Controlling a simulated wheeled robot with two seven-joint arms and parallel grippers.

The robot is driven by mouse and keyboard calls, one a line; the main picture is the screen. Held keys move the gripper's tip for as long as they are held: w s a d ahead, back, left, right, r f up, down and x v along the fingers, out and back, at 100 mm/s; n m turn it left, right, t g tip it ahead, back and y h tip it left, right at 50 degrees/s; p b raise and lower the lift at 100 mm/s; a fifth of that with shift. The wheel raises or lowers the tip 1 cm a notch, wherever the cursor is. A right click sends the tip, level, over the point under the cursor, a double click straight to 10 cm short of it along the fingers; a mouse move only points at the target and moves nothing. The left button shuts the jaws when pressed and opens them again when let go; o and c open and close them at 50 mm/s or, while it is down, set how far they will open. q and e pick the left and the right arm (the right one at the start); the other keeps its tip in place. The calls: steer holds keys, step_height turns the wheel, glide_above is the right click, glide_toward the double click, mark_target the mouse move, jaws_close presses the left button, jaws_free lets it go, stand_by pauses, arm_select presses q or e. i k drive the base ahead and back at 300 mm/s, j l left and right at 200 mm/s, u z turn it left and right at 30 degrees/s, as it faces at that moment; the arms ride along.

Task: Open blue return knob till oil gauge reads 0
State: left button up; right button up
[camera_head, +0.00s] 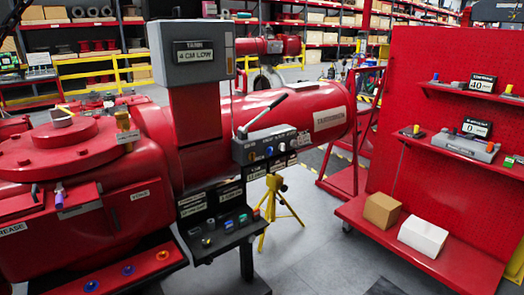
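No gripper of mine shows in the head view. A grey display box (192,54) on a red post reads "TANK 4 CM LOW". The grey control block (270,145) with a black-handled lever carries several small knobs, one of which looks blue (268,152). A black panel (222,236) below it also holds small coloured knobs, including a blue one (243,218). The labels are too small to tell which is the return knob. Displays on the red rack read "40" (482,83) and "0" (477,128); their names are unreadable.
The large red actuator (90,150) fills the left side. A yellow stand (276,210) is under its cylinder. The red rack (420,110) at right bears a brown box (382,210) and a white box (423,236). Grey floor (320,240) lies clear between them.

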mark_target(270, 151)
steer(key=i+l+u, duration=0.15)
steer(key=i, duration=0.35)
steer(key=i+l+u, duration=0.15)
steer(key=i, duration=0.35)
steer(key=i+l+u, duration=0.15)
steer(key=i, duration=0.35)
steer(key=i+l+u, duration=0.2)
steer(key=i, duration=0.25)
steer(key=l, duration=0.1)
